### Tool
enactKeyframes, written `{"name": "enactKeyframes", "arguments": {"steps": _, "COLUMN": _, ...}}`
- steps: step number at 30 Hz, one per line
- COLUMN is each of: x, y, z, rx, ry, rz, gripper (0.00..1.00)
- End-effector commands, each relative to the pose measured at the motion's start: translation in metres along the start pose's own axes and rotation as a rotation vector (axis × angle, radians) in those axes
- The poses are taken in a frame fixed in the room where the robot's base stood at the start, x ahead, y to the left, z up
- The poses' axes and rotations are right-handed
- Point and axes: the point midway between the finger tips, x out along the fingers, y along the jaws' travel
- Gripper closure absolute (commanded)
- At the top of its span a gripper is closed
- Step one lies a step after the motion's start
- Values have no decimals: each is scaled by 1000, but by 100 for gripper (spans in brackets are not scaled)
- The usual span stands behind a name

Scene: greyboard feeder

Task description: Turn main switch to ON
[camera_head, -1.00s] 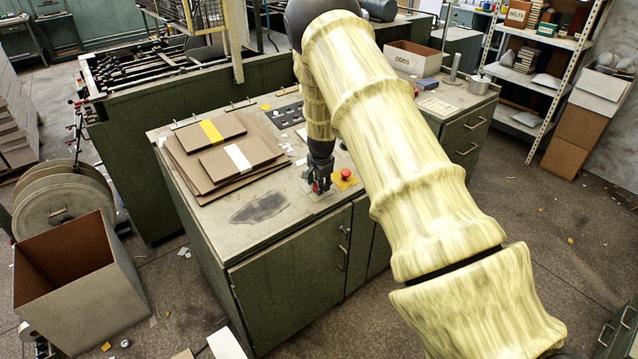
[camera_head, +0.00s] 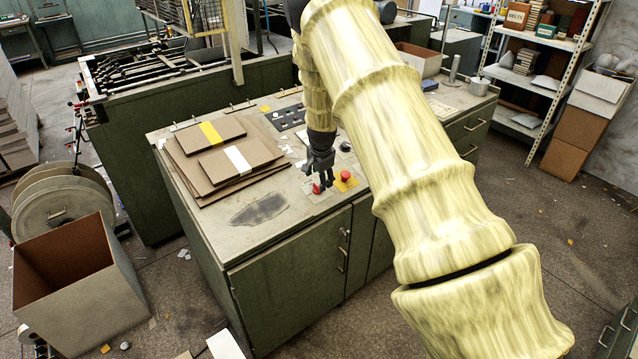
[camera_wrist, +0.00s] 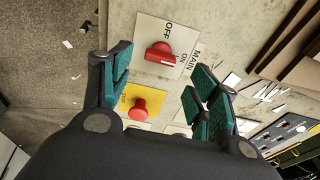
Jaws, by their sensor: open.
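The main switch (camera_wrist: 160,53) is a red rotary knob on a pale plate (camera_wrist: 182,30) marked OFF, ON and MAIN, seen in the wrist view. Its handle points across the plate; I cannot tell for certain which mark it is set to. In the head view the red switch (camera_head: 316,188) shows just below my gripper (camera_head: 318,171). In the wrist view my gripper (camera_wrist: 158,88) is open, its teal-padded fingers spread apart with nothing between them at the tips. The switch lies beyond the fingertips, apart from both fingers.
A red mushroom button on a yellow plate (camera_wrist: 136,110) sits close beside the switch; the button also shows in the head view (camera_head: 345,175). Brown boards (camera_head: 222,160) lie on the cabinet top to the left. A panel of dark buttons (camera_head: 290,117) is behind.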

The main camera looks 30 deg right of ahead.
Motion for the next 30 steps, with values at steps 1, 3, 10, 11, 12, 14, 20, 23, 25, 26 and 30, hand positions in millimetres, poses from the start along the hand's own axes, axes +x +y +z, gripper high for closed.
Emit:
{"name": "enactKeyframes", "arguments": {"steps": 1, "x": -10, "y": 0, "z": 0, "rx": 0, "ry": 0, "rz": -1, "gripper": 39}}
{"name": "enactKeyframes", "arguments": {"steps": 3, "x": -22, "y": -1, "z": 0, "rx": 0, "ry": 1, "rz": -3, "gripper": 39}}
{"name": "enactKeyframes", "arguments": {"steps": 10, "x": -56, "y": 0, "z": 0, "rx": 2, "ry": 1, "rz": -1, "gripper": 39}}
{"name": "enactKeyframes", "arguments": {"steps": 11, "x": -59, "y": 0, "z": 0, "rx": 2, "ry": 0, "rz": -1, "gripper": 39}}
{"name": "enactKeyframes", "arguments": {"steps": 12, "x": -63, "y": 0, "z": 0, "rx": 2, "ry": 0, "rz": -1, "gripper": 39}}
{"name": "enactKeyframes", "arguments": {"steps": 14, "x": -67, "y": 0, "z": 0, "rx": 1, "ry": 1, "rz": -1, "gripper": 39}}
{"name": "enactKeyframes", "arguments": {"steps": 20, "x": -74, "y": 0, "z": -1, "rx": 1, "ry": 1, "rz": -1, "gripper": 39}}
{"name": "enactKeyframes", "arguments": {"steps": 23, "x": -75, "y": 0, "z": -1, "rx": 1, "ry": 1, "rz": 0, "gripper": 39}}
{"name": "enactKeyframes", "arguments": {"steps": 25, "x": -74, "y": 0, "z": -1, "rx": 1, "ry": 1, "rz": 0, "gripper": 39}}
{"name": "enactKeyframes", "arguments": {"steps": 26, "x": -74, "y": 0, "z": -1, "rx": 1, "ry": 1, "rz": 0, "gripper": 39}}
{"name": "enactKeyframes", "arguments": {"steps": 30, "x": -74, "y": 0, "z": -1, "rx": 1, "ry": 1, "rz": 0, "gripper": 39}}
